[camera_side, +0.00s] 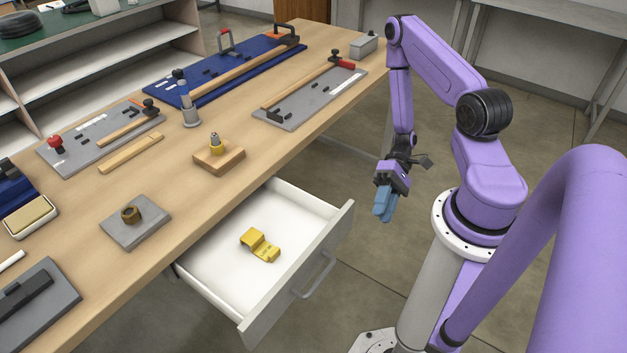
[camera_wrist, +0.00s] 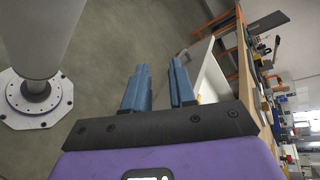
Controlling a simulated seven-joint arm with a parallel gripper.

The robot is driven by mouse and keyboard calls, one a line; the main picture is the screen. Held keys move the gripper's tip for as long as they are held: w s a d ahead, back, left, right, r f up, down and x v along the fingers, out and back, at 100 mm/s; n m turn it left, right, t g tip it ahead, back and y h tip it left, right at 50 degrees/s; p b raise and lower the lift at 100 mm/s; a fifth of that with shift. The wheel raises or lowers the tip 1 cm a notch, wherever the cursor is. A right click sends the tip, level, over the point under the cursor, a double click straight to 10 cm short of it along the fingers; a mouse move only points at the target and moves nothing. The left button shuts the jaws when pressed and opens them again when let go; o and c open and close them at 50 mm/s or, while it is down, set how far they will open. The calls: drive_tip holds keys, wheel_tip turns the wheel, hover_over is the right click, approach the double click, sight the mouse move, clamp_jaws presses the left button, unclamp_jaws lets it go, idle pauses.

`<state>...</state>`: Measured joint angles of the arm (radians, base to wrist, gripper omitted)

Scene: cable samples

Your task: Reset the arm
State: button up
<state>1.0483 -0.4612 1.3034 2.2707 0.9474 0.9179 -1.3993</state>
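My purple arm stands at the right in the side view, with my gripper (camera_side: 382,214) hanging down over the floor, right of the open drawer and clear of the table. Its blue fingers point downward. In the wrist view the two fingers of my gripper (camera_wrist: 160,66) are apart, with only floor showing between them, so it is open and empty. Nothing touches it.
The white drawer (camera_side: 213,267) stands pulled out from the wooden table (camera_side: 185,225), with a yellow bent part (camera_side: 260,245) inside. On the table are several clamp boards, a wooden block with a brass fitting (camera_side: 218,155), and a grey plate with a ring (camera_side: 135,222).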

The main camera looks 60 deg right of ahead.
drive_tip(key=s+a+r+n+t+h, duration=0.1)
drive_tip(key=a+r+n+h, duration=0.2)
drive_tip(key=r, duration=0.4)
drive_tip(key=s+a+r+n+t+h, duration=0.1)
drive_tip(key=a+r+n+h, duration=0.2)
drive_tip(key=r+n+h, duration=0.2)
drive_tip(key=a+r+n+t+h, duration=0.1)
drive_tip(key=a+r+n+h, duration=0.3)
drive_tip(key=r+n, duration=0.4)
wheel_tip(320, 180, up, 3)
drive_tip(key=shift+s+f+h, duration=0.15)
drive_tip(key=shift+s+h, duration=0.25)
drive_tip(key=shift+h, duration=0.1)
